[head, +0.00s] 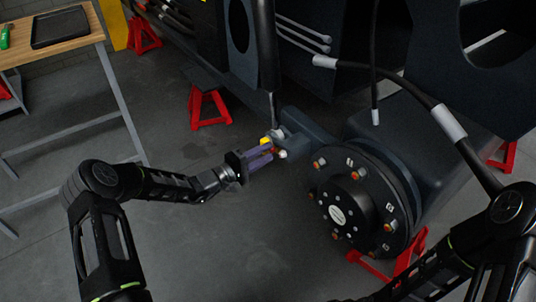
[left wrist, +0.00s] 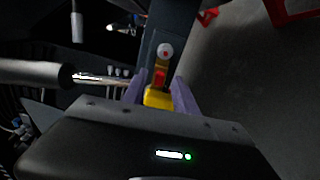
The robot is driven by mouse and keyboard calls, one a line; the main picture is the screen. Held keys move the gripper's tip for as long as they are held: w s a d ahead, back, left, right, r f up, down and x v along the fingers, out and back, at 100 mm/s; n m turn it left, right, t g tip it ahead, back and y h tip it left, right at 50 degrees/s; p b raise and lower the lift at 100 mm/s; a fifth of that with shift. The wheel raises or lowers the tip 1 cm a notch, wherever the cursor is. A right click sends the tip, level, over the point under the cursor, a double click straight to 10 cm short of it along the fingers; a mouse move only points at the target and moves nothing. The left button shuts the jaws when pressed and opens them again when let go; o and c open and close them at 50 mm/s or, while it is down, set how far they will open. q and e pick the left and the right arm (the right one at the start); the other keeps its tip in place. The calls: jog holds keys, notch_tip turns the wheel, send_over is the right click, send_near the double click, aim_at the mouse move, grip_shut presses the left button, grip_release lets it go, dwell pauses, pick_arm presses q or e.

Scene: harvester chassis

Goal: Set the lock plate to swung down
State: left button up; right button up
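A small yellow piece (left wrist: 158,97) with a red piece (left wrist: 160,77) beyond it stands out from a dark bracket. They look like the lock plate, but I cannot tell which part is the plate. In the head view the yellow piece (head: 265,141) and red piece (head: 274,151) are small, beside a pale round knob (head: 282,154). My left gripper (head: 261,158) reaches them from the left. In the left wrist view its purple fingers (left wrist: 160,92) stand apart, one on each side of the yellow and red pieces. Firm contact is not visible. My right gripper is out of view.
A dark wheel hub (head: 352,205) with orange-tipped studs is right of the bracket (head: 294,140). Black hoses with pale ends hang above it. Red stands (head: 207,106) are on the floor. A wooden-topped bench (head: 45,45) is at upper left. The floor below the left arm is clear.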

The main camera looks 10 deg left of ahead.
pick_arm(q)
jog(key=shift+w+d, duration=0.45)
jog(key=shift+w, duration=0.15)
grip_shut()
